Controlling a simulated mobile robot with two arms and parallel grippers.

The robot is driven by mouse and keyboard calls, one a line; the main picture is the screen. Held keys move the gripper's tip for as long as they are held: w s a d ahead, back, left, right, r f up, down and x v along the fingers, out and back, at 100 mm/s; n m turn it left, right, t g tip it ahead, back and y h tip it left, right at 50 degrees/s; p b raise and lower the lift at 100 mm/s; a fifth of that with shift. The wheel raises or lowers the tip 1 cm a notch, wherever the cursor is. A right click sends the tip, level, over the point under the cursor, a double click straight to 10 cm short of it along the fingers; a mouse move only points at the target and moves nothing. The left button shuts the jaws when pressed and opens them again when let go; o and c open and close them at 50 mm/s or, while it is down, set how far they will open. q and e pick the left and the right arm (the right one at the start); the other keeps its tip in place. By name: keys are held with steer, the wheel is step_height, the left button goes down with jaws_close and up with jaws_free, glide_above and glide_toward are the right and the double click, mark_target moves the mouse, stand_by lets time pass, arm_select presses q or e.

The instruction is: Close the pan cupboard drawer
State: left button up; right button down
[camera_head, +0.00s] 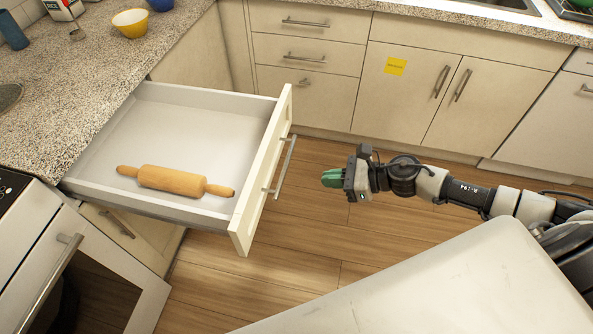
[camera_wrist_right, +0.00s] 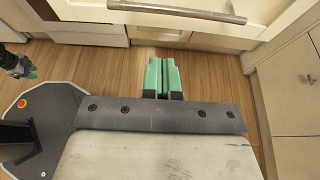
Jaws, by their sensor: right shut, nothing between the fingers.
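The drawer (camera_head: 190,122) is pulled out from under the left counter, with a cream front panel (camera_head: 252,205) and a metal bar handle (camera_head: 284,166). A wooden rolling pin (camera_head: 172,180) lies inside it. My right gripper (camera_head: 332,179) is shut and empty, to the right of the drawer front and apart from it, its green fingers pointing towards it. In the right wrist view the shut fingers (camera_wrist_right: 165,75) are below the drawer's handle (camera_wrist_right: 177,10) in the picture. My left gripper (camera_wrist_right: 27,72) shows small at the left edge there; its jaw state is unclear.
An oven (camera_head: 90,270) stands at the lower left beside the drawer. Closed cupboards (camera_head: 440,100) line the back. Bowls (camera_head: 130,23) stand on the left counter. Wooden floor (camera_head: 305,225) is clear between the drawer front and my right gripper.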

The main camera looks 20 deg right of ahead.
steer(key=w+a+p, duration=0.2)
steer(key=w+a, duration=0.2)
steer(key=a, duration=0.2)
steer(key=shift+w+a+f+p, duration=0.3)
steer(key=shift+a+f, duration=0.05)
steer(key=shift+f, duration=0.1)
